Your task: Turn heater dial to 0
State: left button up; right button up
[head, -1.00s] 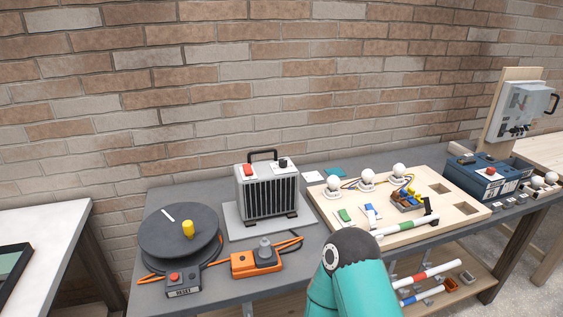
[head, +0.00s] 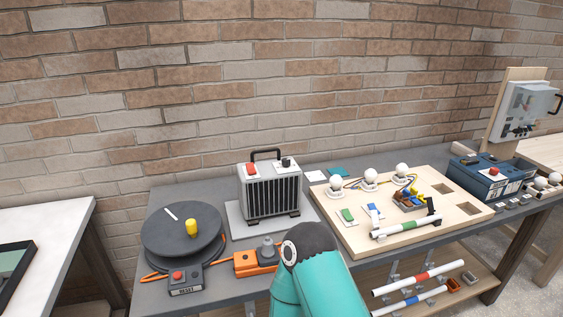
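The heater (head: 269,190) is a light grey box with a dark front grille and a black top handle. It stands upright on a grey plate (head: 236,219) on the workbench. A small black dial (head: 286,162) sits on its top right, and a red switch (head: 252,168) on its top left. The dial's setting is too small to read. A teal arm link of mine rises from the bottom edge, in front of the bench and below the heater, apart from it. Neither of my grippers shows in the head view.
A dark cable reel (head: 180,240) and a red-button reset box (head: 186,279) stand left of the heater. An orange socket block (head: 256,261) lies in front. A wooden board (head: 455,215) with bulbs and a blue box (head: 487,178) are to the right. A brick wall stands behind.

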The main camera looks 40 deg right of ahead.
aim_at(286, 162)
jog(key=z, duration=0.05)
jog(key=k, duration=1.4)
jog(key=z, duration=0.3)
jog(key=i, duration=1)
